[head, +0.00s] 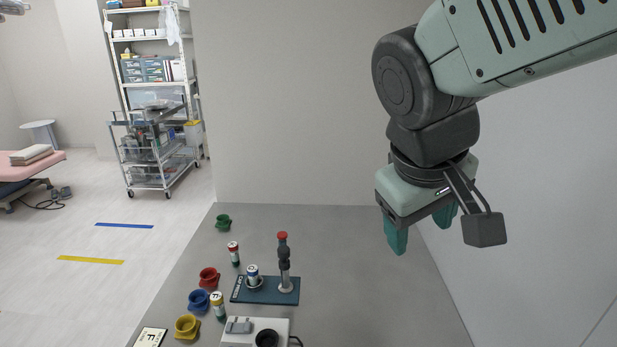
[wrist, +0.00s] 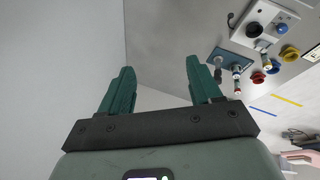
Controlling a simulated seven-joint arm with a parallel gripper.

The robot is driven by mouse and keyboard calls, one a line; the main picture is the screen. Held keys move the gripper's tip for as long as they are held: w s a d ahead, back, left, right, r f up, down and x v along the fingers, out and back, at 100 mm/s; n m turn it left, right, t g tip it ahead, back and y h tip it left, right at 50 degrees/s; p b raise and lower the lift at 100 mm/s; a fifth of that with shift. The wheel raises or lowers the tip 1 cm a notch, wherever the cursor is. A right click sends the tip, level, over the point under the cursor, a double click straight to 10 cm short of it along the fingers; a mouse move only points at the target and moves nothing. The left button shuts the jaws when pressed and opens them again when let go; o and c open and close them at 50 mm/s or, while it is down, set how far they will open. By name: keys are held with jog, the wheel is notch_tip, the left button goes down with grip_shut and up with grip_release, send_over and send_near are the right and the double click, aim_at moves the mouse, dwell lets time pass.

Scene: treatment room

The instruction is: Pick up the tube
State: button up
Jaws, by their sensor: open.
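Several small tubes stand on the grey table. One labelled tube with a red top (head: 233,253) stands behind the blue-grey board. Another, with a gold band (head: 217,306), stands beside the cups. A third, with a blue and white label (head: 253,275), stands on the board. I cannot tell which one the task means. My gripper (head: 420,228) hangs high over the right side of the table, well apart from all of them. In the wrist view its two teal fingers (wrist: 160,76) are spread with nothing between them.
The board (head: 267,298) also bears a dark upright device with a red top (head: 283,262). Green (head: 223,222), red (head: 208,278), blue (head: 199,301) and yellow (head: 187,327) cups stand on the left. A white box (head: 238,339) sits in front. The table's right side is clear.

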aim_at(253, 274)
jog(key=w+a+f+n+t+h, duration=0.1)
jog(key=w+a+f+n+h, duration=0.1)
jog(key=w+a+f+n, duration=0.55)
jog(key=w+a+f+n+t+h, duration=0.25)
jog(key=w+f+n, duration=0.25)
jog(key=w, duration=0.5)
jog(key=w+a+f+n+t+y, duration=0.2)
jog(key=a+f+n+t, duration=0.1)
jog(key=a+f+n, duration=0.65)
jog(key=w+a+f+n+t+y, duration=0.1)
jog(key=a+f+n+t+y, duration=0.15)
jog(key=a+f+n, duration=0.7)
jog(key=w+f, duration=0.1)
jog(key=w+a+f+m, duration=0.1)
jog(key=f, duration=0.1)
jog(key=w+f+m, duration=0.1)
jog(key=w, duration=0.1)
jog(key=shift+a+f, duration=0.3)
jog(key=shift+a, duration=0.05)
jog(key=shift+a+x, duration=0.15)
jog(key=shift+x, duration=1.4)
jog(key=shift+a+x, duration=0.15)
jog(key=shift+x, duration=1.4)
jog(key=shift+f, duration=0.1)
jog(key=shift+c, duration=0.3)
